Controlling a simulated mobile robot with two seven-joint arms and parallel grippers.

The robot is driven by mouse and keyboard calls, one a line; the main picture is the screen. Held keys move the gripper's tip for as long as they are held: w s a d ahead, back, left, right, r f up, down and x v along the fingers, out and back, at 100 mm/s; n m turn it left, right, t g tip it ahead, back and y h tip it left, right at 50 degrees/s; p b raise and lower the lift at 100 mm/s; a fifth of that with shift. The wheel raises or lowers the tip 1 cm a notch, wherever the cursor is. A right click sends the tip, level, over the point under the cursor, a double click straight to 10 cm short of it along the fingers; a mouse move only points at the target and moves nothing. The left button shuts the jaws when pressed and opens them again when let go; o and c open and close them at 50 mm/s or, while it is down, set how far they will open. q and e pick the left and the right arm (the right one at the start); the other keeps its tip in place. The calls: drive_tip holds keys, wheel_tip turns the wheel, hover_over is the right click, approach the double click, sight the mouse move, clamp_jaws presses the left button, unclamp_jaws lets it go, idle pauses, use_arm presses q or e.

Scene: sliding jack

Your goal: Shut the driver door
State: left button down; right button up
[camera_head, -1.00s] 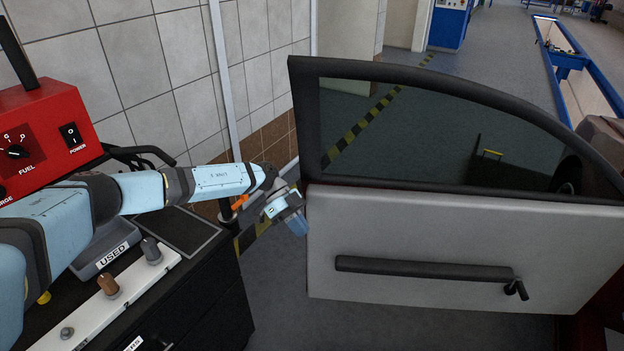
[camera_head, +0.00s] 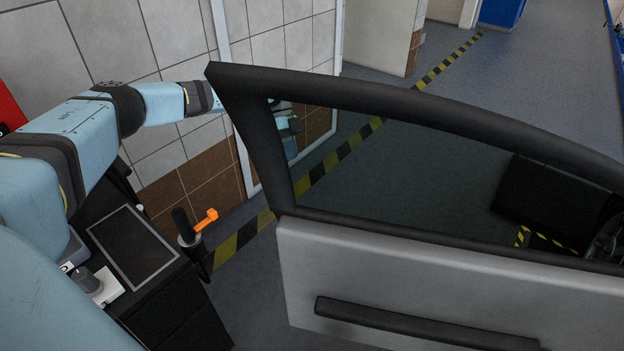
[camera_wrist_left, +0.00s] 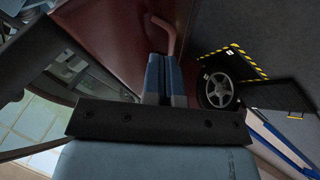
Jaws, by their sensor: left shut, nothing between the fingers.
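The driver door (camera_head: 400,285) stands open across the right of the head view, with a grey inner panel, a dark window frame and a long dark handle bar (camera_head: 420,325). My left arm reaches behind the upper left corner of the window frame, to the door's outer side. Part of it shows through the glass, but the fingertips are hard to make out there. In the left wrist view my left gripper (camera_wrist_left: 164,80) has its blue fingers together, with nothing between them. A dark red surface (camera_wrist_left: 110,40) lies beyond it. My right gripper is not in view.
A dark cabinet (camera_head: 175,310) with a flat dark panel and an orange-handled lever (camera_head: 206,219) stands left of the door. A tiled wall (camera_head: 180,40) is behind my left arm. A wheel (camera_wrist_left: 219,90) shows in the wrist view.

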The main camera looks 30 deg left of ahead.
use_arm(q)
drive_tip(key=s+d+f+p, duration=0.1)
drive_tip(key=s+d+f, duration=0.5)
drive_tip(key=s+f, duration=0.1)
drive_tip(key=shift+d+f+p, duration=0.25)
drive_tip(key=shift+f+p, duration=0.05)
drive_tip(key=shift+p, duration=0.05)
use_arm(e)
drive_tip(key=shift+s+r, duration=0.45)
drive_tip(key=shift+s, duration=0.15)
use_arm(q)
drive_tip(key=shift+s, duration=0.1)
drive_tip(key=shift+s, duration=0.1)
